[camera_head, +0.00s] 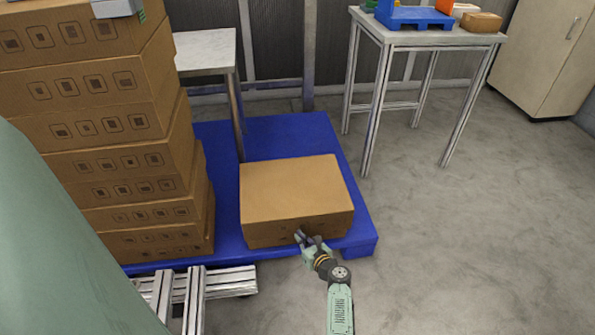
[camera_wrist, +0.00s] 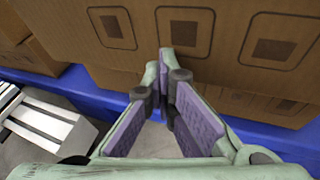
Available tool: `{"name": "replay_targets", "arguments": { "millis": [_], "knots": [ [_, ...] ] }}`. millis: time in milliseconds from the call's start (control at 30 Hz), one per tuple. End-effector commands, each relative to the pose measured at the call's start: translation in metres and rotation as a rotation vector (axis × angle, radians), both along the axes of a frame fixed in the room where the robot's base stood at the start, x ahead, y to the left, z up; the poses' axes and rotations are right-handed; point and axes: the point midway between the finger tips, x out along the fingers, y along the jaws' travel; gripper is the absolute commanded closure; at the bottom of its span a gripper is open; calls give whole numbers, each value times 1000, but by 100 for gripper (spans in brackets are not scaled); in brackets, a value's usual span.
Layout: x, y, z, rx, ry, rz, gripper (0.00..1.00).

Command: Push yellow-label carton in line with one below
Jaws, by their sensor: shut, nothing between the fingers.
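A brown carton (camera_head: 296,188) sits on the right part of a blue pallet (camera_head: 262,132), its plain top facing up.
A tall stack of brown cartons (camera_head: 122,128) stands on the pallet's left. A grey table (camera_head: 206,50) is behind it. Another table (camera_head: 440,39) at the back right holds a blue tray (camera_head: 412,17) and small boxes. A slatted metal frame (camera_head: 222,284) lies front left. The right floor is clear.

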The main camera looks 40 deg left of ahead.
Motion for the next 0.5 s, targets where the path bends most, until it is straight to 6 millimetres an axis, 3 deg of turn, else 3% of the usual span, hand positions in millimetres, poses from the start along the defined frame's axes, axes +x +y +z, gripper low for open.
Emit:
{"name": "replay_targets", "arguments": {
  "millis": [500],
  "knots": [
    [15,16,-1,1,-1,0,100]
  ]
}}
